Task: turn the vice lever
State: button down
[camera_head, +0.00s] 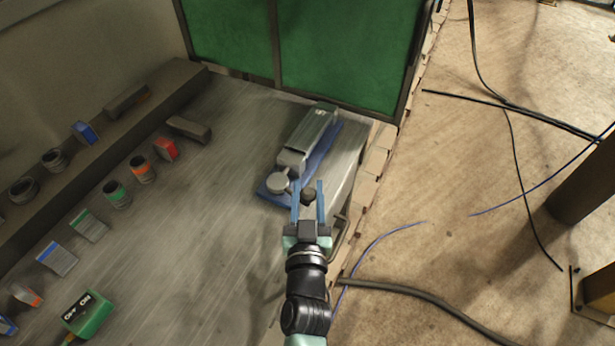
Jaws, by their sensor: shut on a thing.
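The vice (311,137) is a grey metal body on a blue base (323,150), near the right edge of the metal bench. A round grey part (278,183) sits at its near end. My gripper (308,190) is at the near right side of the vice, its two blue fingers pointing away from me. A dark round knob (308,195), which looks like the end of the vice lever, sits between the fingers, and they are shut on it. The rest of the lever is hidden or too small to make out.
The bench (215,190) has a clear middle. Several small boxes and jars stand at left, with a green ON box (88,315) at the near left. A green panel (340,50) rises behind the vice. Cables (430,300) lie on the floor at right.

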jog(key=p, duration=0.3)
jog(key=shift+s+a+r+h, duration=0.1)
jog(key=shift+s+a+h, duration=0.15)
jog(key=shift+s+h, duration=0.05)
jog(key=shift+s+p, duration=0.15)
jog(key=shift+p, duration=0.35)
jog(key=shift+a+f, duration=0.15)
jog(key=shift+f, duration=0.05)
jog(key=c, duration=0.5)
grip_release()
jog(key=shift+r, duration=0.1)
jog(key=s+b, duration=0.2)
jog(key=s, duration=1.1)
jog(key=shift+a, duration=0.25)
